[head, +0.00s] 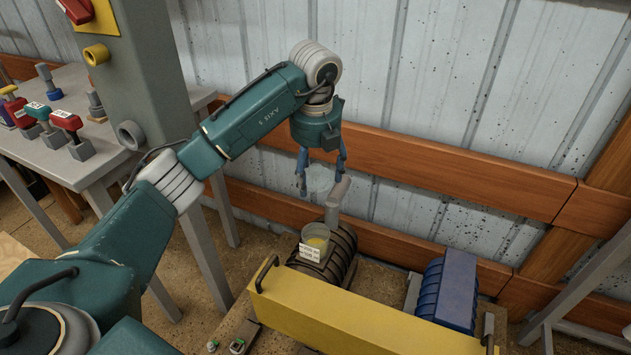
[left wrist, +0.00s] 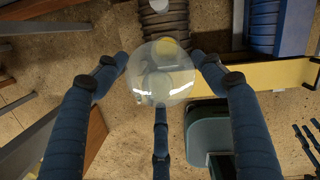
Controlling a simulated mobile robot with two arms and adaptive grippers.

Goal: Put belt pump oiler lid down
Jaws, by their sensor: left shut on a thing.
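The clear, rounded lid (head: 320,179) is in the fingers of my left gripper (head: 321,172), in the air behind and above the oiler. In the left wrist view the glassy lid (left wrist: 160,73) sits between the three dark blue fingers of that gripper (left wrist: 161,82). The oiler cup (head: 316,238), with yellowish contents and a white label, is open on top of the brown ribbed pump (head: 341,255). The lid is apart from the cup in the head view. Dark blue finger-like parts at the right edge of the left wrist view look like my right gripper (left wrist: 306,143).
A grey upright pipe (head: 338,194) stands on the pump close to the lid. A yellow guard (head: 375,322) lies in front, with a blue ribbed motor (head: 448,290) to the right. A workbench (head: 70,160) with several colored handles is at the left. Wooden rails (head: 450,175) cross the wall behind.

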